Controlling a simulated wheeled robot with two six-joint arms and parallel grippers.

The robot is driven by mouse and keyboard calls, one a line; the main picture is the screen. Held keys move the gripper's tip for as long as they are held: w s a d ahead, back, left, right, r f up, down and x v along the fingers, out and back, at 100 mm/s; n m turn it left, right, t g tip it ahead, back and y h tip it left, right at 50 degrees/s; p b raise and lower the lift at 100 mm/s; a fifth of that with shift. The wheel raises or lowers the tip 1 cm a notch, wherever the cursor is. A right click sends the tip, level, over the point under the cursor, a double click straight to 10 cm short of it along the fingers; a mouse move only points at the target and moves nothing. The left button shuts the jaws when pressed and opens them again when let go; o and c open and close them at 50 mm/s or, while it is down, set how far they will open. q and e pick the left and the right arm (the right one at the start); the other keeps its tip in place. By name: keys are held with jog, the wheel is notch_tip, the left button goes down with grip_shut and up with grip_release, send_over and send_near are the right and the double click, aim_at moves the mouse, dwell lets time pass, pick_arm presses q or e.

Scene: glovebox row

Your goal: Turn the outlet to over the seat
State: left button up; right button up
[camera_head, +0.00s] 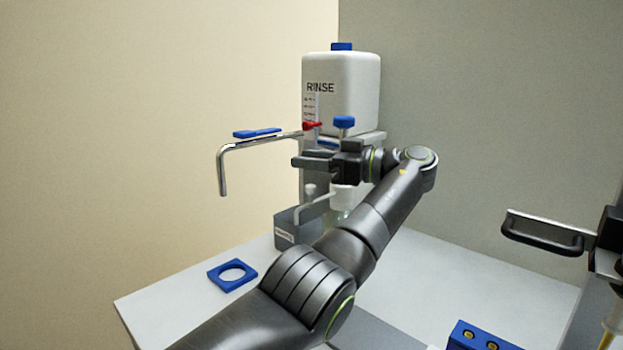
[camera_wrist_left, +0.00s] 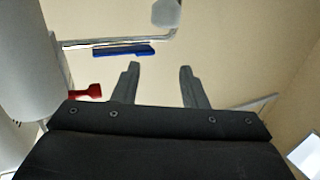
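The outlet is a bent metal tube (camera_head: 222,165) reaching left from the dispenser below the RINSE bottle, its free end turned down. A flat blue lever (camera_head: 257,133) lies along it. In the left wrist view the tube (camera_wrist_left: 110,42) and blue lever (camera_wrist_left: 124,50) lie beyond my fingertips. The seat, a blue square plate with a round hole (camera_head: 215,275), lies on the bench lower in the picture than the tube's end. My left gripper (camera_head: 305,160) is open and empty, below the tube's right part. My right gripper (camera_head: 510,225) appears open at the right edge.
The white RINSE bottle (camera_head: 345,95) stands behind my left gripper, with a red piece (camera_head: 312,126) and a blue knob (camera_head: 344,122) in front. A grey holder (camera_head: 290,235) stands near the seat. A blue block (camera_head: 480,336) sits at front right. The bench (camera_head: 480,275) is clear at centre right.

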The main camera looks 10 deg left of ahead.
pick_arm(q)
jog(key=shift+r+p, duration=0.4)
jog(key=shift+r, duration=1.4)
pick_arm(e)
jog(key=shift+s+d+f+g, duration=0.15)
jog(key=shift+s+f+g, duration=0.15)
jog(key=shift+f, duration=0.35)
pick_arm(q)
jog(key=shift+f, duration=0.1)
